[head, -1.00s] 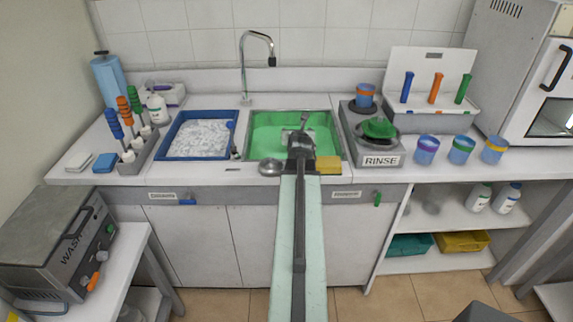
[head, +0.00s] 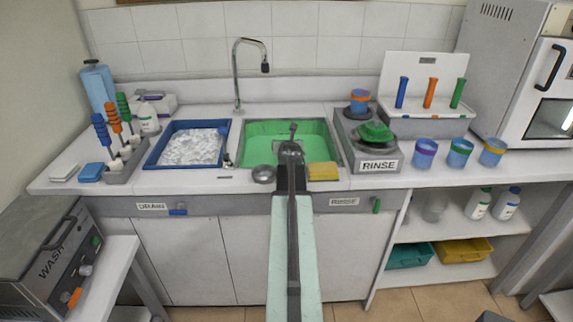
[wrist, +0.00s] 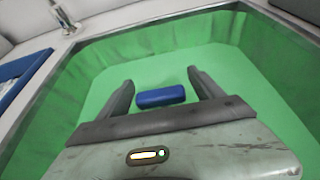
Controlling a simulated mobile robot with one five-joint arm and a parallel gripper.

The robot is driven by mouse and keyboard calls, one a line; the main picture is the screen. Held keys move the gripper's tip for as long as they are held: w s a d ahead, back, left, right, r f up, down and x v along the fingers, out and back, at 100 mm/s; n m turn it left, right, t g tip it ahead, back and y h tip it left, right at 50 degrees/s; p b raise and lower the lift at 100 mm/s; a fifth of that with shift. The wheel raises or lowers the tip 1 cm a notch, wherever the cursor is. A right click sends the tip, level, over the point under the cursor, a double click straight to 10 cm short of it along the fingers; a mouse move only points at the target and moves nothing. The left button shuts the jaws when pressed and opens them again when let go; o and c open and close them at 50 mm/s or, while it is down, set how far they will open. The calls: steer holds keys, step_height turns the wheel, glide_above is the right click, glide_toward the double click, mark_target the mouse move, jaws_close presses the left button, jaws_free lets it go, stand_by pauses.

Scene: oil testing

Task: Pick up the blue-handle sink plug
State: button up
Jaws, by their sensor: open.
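A blue, bar-shaped handle (wrist: 161,98), the visible part of the sink plug, is on the floor of the green sink in the wrist view. The plug body below it cannot be made out. My gripper (wrist: 161,78) is open, with one dark finger on each side of the handle in that view. I cannot tell how far above the handle the fingers are. In the head view my arm reaches over the front edge of the green sink (head: 258,131), and the plug is hidden there.
A silver round object (head: 264,174) and a yellow sponge (head: 323,171) sit on the sink's front edge. A tap (head: 237,75) stands behind. Sink walls surround my gripper.

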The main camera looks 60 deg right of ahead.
steer(key=shift+w+d+f, duration=0.25)
steer(key=shift+d, duration=0.1)
steer(key=shift+r, duration=0.15)
steer(key=shift+c, duration=0.3)
jaws_close()
steer(key=shift+r, duration=0.1)
